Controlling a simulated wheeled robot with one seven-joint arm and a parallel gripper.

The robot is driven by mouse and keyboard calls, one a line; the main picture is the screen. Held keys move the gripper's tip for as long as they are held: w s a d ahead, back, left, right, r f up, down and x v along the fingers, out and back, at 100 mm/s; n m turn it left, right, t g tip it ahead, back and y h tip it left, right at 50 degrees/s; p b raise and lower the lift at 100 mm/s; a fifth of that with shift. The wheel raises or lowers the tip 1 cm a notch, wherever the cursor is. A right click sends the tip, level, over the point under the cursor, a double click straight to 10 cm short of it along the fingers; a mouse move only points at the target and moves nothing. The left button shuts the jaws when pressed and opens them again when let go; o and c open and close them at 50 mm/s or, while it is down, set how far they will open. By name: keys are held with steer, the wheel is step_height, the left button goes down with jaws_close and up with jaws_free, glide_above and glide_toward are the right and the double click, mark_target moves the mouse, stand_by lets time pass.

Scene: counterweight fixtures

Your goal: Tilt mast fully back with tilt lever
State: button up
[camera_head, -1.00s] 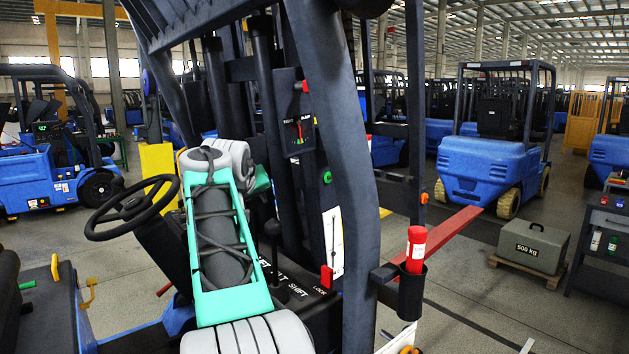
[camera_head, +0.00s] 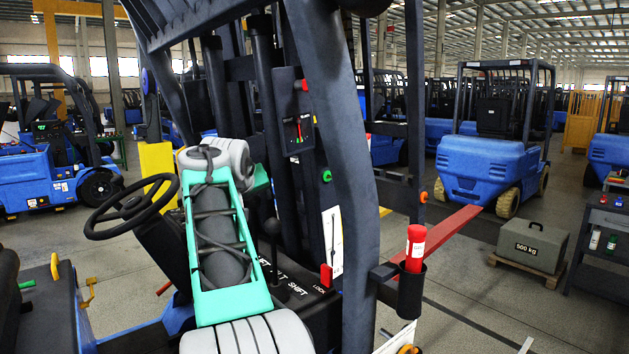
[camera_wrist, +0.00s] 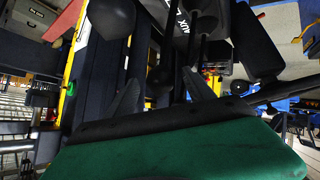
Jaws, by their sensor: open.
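In the head view, a row of levers stands on the console marked with "SHIFT" and "LOCK", right of the steering wheel. One black lever knob (camera_head: 272,228) shows beside my arm; the other levers are mostly hidden, so I cannot tell which is the tilt lever. The mast (camera_head: 265,100) rises behind the console. A small gauge (camera_head: 299,132) with red and green marks is on it. My gripper (camera_wrist: 160,92) is open in the wrist view, with a black round knob (camera_wrist: 159,78) on a shaft between or just beyond its fingers; contact is unclear.
A steering wheel (camera_head: 132,206) is left of my arm. A red lock handle (camera_head: 326,275) and a thick dark post (camera_head: 345,150) stand to the right. Another large black knob (camera_wrist: 110,18) is close to my gripper.

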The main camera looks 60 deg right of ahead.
steer(key=p+v, duration=0.2)
steer(key=v, duration=0.8)
steer(key=shift+p, duration=0.4)
